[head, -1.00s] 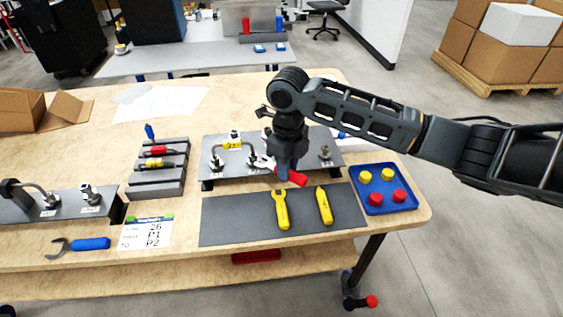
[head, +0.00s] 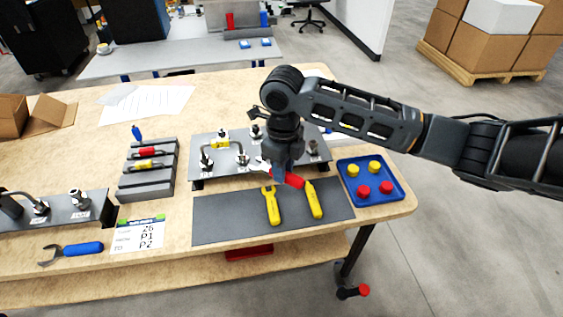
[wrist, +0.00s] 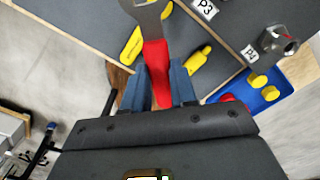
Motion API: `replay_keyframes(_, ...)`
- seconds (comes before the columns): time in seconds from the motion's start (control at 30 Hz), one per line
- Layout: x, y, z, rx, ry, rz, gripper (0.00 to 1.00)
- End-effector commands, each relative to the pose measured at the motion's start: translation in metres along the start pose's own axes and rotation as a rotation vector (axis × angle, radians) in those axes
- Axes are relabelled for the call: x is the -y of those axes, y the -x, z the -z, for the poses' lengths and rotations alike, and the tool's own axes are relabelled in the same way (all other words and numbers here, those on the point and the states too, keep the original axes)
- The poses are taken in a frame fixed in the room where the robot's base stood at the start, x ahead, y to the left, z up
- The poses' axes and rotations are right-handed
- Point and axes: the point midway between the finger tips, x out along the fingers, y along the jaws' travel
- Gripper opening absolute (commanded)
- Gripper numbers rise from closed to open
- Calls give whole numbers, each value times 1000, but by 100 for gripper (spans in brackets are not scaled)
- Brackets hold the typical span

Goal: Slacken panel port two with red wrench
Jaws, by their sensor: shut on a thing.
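My gripper (head: 281,176) is shut on the red wrench (head: 294,180), above the front edge of the grey port panel (head: 212,175). In the wrist view the red handle (wrist: 156,68) lies between my fingers (wrist: 160,90), and its grey head runs out of the top edge. In the head view the open head (head: 260,165) points left, close to the right of the second fitting from the left (head: 242,157), likely port two. I cannot tell whether they touch. Labels P3 (wrist: 207,9) and P4 (wrist: 250,51) show in the wrist view; port two is not seen there.
Two yellow tools (head: 271,205) (head: 314,199) lie on the dark mat (head: 225,229). A blue tray (head: 393,168) with red and yellow caps stands right. A tool rack (head: 143,188), a blue-handled wrench (head: 86,248) and another panel (head: 55,212) are at left.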

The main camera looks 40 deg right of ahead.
Motion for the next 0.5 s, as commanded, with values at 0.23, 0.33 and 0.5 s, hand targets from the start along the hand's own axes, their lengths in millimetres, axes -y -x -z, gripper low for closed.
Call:
replay_keyframes(0.23,-5,10,4,1,-1,0,0)
replay_keyframes(0.33,-4,20,4,2,0,0,0)
replay_keyframes(0.5,-4,39,4,2,1,2,0)
